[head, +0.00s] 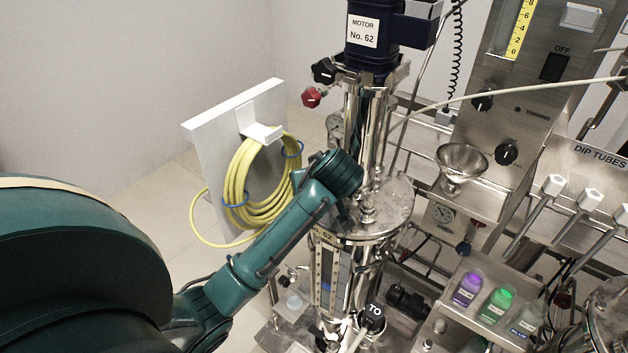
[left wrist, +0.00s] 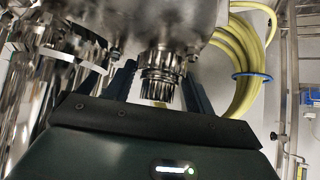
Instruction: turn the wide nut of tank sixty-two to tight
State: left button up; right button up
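Tank sixty-two stands in the middle of the head view, with its steel lid (head: 385,208) and a label reading 62 (head: 325,237). Its dark motor (head: 375,35) reads "No. 62". In the left wrist view, a ribbed steel nut (left wrist: 161,62) sits on a fitting under the steel body, with a narrower ribbed part below it. My left gripper (left wrist: 157,85) is open, one dark finger on each side of the fitting, with a gap visible at the left. In the head view my left wrist (head: 335,175) hides the fingers and nut. My right gripper is out of view.
A yellow hose (head: 250,185) hangs coiled on a white panel left of the tank. Black (head: 324,70) and red (head: 311,97) knobs jut out above my wrist. A steel funnel (head: 461,163), control panel and coloured bottles (head: 497,305) stand right. Floor at left is clear.

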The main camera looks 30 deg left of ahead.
pick_arm(q)
jog(key=shift+c, duration=1.4)
jog(key=shift+m, duration=0.4)
jog(key=shift+s+a+m+t+h, duration=0.15)
jog(key=shift+m+t+h, duration=0.7)
jog(key=shift+m, duration=0.35)
jog(key=shift+a+m+t+h, duration=0.2)
jog(key=shift+m+t+h, duration=0.35)
jog(key=shift+m+h, duration=1.15)
jog(key=shift+a+m+h, duration=0.2)
jog(key=shift+m+h, duration=1.15)
jog(key=shift+m, duration=1.05)
jog(key=shift+a+r+m+g+h, duration=0.15)
jog(key=shift+m+g+h, duration=0.15)
jog(key=shift+m+h, duration=1.15)
jog(key=shift+m, duration=0.55)
